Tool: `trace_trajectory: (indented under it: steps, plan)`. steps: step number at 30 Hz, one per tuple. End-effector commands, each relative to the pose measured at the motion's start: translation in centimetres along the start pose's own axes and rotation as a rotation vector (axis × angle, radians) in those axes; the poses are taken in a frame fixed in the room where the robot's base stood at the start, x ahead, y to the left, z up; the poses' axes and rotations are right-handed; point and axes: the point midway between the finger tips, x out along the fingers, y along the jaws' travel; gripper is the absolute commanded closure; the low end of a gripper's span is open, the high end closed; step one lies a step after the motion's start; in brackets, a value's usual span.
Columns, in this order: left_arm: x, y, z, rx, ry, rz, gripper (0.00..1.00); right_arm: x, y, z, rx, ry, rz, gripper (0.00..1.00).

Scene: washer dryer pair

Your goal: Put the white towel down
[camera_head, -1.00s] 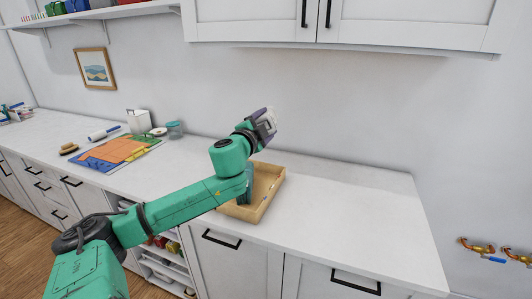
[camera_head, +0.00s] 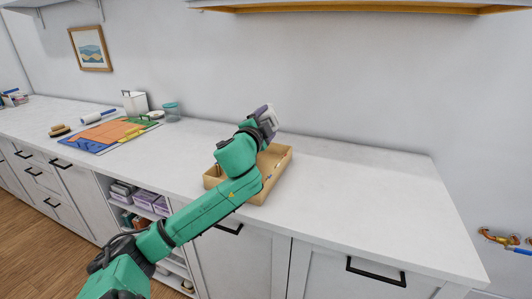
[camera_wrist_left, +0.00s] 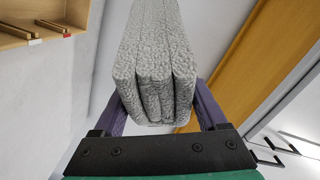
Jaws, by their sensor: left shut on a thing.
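The white towel (camera_wrist_left: 155,65) is a folded, fluffy, grey-white bundle in the left wrist view. It sits between the two purple fingers of my left gripper (camera_wrist_left: 160,105), which is shut on it. In the head view, my left gripper (camera_head: 266,120) is raised over the worktop, just above and behind the wooden tray (camera_head: 277,175). Only a small pale part of the towel shows there. The forearm hides much of the tray. My right gripper is not in view.
The white worktop (camera_head: 370,195) is bare to the right of the tray. To the left lie coloured mats (camera_head: 115,132), a white container (camera_head: 135,103) and a jar (camera_head: 172,111). Pipes and valves (camera_head: 500,238) are at far right.

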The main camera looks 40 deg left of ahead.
Motion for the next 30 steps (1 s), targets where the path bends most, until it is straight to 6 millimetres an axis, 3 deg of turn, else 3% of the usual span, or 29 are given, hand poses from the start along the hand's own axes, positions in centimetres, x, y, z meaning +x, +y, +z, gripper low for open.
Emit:
trace_trajectory:
  steps: [1,11,24,25,26,30]
  plan:
    - [0.0,1.5,0.8,-0.003,-0.002,0.001,1.0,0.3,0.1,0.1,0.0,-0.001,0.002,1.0]
    - [0.0,6.6,3.5,-0.002,0.0,-0.002,1.0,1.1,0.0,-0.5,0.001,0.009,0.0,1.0]
    - [0.0,7.5,3.9,-0.001,0.003,-0.004,1.0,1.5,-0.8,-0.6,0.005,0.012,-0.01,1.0]
    - [0.0,7.4,3.8,-0.001,0.002,-0.002,0.14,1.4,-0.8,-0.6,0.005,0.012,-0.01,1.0]
    - [0.0,7.4,3.8,-0.001,0.002,-0.002,0.02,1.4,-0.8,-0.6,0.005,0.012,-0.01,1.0]
    - [0.0,7.4,3.8,-0.001,0.002,-0.002,0.0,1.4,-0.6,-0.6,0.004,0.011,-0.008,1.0]
